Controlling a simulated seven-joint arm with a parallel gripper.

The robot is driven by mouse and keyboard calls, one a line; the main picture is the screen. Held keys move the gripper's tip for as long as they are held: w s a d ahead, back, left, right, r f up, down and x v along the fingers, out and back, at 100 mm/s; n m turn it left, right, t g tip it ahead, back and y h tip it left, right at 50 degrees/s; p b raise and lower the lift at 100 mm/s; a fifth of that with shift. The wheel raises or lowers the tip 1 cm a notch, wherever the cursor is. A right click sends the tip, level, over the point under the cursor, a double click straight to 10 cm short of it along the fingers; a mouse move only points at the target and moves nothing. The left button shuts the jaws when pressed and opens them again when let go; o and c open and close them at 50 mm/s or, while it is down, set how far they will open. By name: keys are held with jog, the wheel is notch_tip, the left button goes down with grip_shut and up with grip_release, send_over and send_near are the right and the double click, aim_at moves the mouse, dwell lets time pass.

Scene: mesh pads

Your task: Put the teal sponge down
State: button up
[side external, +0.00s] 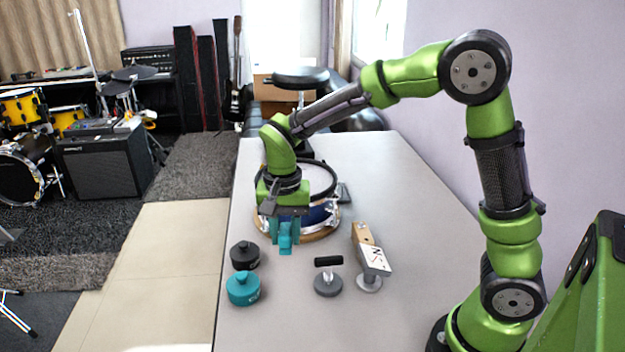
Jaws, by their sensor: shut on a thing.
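My gripper (286,233) hangs with its fingers pointing down over the grey-white table, in front of a drum. It is shut on the teal sponge (286,247), a small teal piece showing between and just below the fingertips. The fingers look teal too, so the sponge's upper edge is hard to make out. The sponge appears to be above the table, but I cannot tell the exact gap.
A black round lidded object (244,256) and a teal one (243,289) stand at the table's left edge. A grey disc with a black handle (328,283) and a small sign-like stand (373,259) are right. The drum (322,216) is close behind.

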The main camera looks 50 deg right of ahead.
jog(key=n, duration=0.1)
send_over(287, 290)
notch_tip(287, 290, down, 8)
jog(key=shift+r, duration=0.1)
jog(key=shift+f, duration=2)
jog(key=o, duration=0.9)
jog(key=shift+f, duration=0.15)
jog(key=shift+o, duration=0.2)
notch_tip(287, 290, up, 12)
jog(key=shift+r, duration=0.25)
jog(key=s+d+r+n+t+y, duration=0.2)
jog(key=s+r+n+t, duration=0.3)
jog(key=s+r, duration=0.6)
jog(key=s+d+t, duration=0.1)
jog(key=s+t, duration=0.1)
jog(key=s, duration=0.2)
